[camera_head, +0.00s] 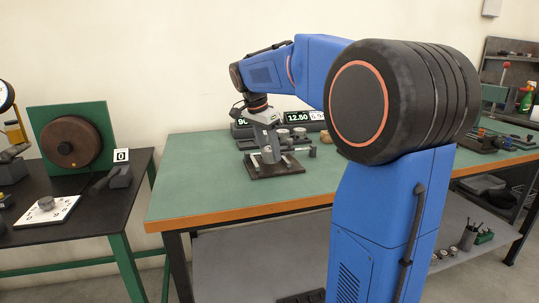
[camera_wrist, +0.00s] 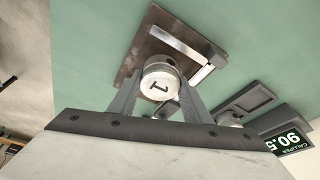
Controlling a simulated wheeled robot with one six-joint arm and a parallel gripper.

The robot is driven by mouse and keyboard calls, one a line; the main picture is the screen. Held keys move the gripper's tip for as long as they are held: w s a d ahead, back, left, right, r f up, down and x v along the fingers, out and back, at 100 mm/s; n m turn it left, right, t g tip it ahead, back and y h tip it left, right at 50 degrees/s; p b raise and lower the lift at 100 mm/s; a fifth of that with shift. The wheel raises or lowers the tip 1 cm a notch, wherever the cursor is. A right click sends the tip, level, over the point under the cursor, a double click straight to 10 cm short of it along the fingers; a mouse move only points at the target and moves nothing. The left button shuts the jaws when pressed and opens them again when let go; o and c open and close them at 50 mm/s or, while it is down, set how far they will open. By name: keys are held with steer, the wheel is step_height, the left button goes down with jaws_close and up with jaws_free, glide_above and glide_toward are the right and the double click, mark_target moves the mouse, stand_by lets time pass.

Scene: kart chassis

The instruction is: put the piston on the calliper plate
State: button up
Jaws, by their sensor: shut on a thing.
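My gripper (camera_wrist: 160,92) is shut on the piston (camera_wrist: 160,85), a short metal cylinder with a white top marked "1". The piston is between the two fingers, over the calliper plate (camera_wrist: 158,47). I cannot tell whether the piston touches the plate.
Digital displays (camera_head: 297,117) reading 12.50 and 90-something stand behind the plate. More metal cylinders (camera_head: 283,134) sit near them. The green bench (camera_head: 200,180) is clear left of the plate. A black table (camera_head: 75,215) with a brown disc (camera_head: 70,140) stands at the left.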

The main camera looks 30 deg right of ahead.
steer(key=shift+f, duration=0.8)
steer(key=shift+f, duration=0.15)
steer(key=o, duration=0.9)
steer(key=shift+c, duration=0.2)
steer(key=v, duration=1.2)
